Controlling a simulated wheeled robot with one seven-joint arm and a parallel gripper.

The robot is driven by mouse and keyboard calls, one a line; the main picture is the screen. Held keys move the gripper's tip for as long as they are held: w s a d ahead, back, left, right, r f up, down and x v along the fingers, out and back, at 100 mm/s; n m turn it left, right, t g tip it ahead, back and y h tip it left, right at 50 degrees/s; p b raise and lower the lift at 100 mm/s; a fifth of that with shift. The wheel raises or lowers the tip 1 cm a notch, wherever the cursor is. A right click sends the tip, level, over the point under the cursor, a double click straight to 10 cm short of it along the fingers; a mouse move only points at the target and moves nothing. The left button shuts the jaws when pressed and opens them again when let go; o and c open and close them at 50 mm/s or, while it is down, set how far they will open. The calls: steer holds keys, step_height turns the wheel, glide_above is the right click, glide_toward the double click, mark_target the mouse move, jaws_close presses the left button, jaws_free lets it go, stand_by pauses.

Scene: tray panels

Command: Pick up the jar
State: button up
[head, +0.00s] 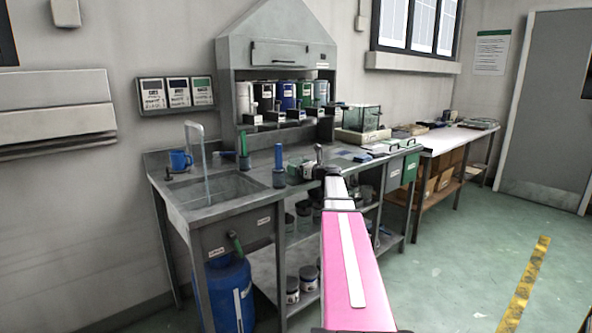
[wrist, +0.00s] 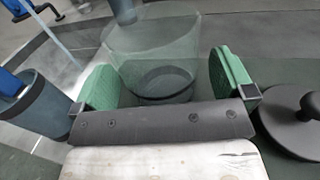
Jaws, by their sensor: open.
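In the wrist view, a clear glass jar (wrist: 155,45) with a dark ring near its bottom stands between the two green pads of my gripper (wrist: 165,75). The pads are spread apart, one on each side of the jar. A gap shows by the right pad; I cannot tell whether the left pad touches. In the head view, my gripper (head: 307,168) is low over the grey workbench, right of the sink. The jar cannot be made out clearly there.
A dark round lid with a knob (wrist: 300,125) lies close right of my gripper. A blue-grey cylindrical thing (wrist: 38,100) stands close on the left. The sink (head: 212,188), a blue mug (head: 180,160) and an upright blue-handled tool (head: 279,165) are left on the bench (head: 345,150).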

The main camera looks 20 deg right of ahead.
steer(key=shift+w+a, duration=0.2)
steer(key=shift+w, duration=0.15)
steer(key=c, duration=1.1)
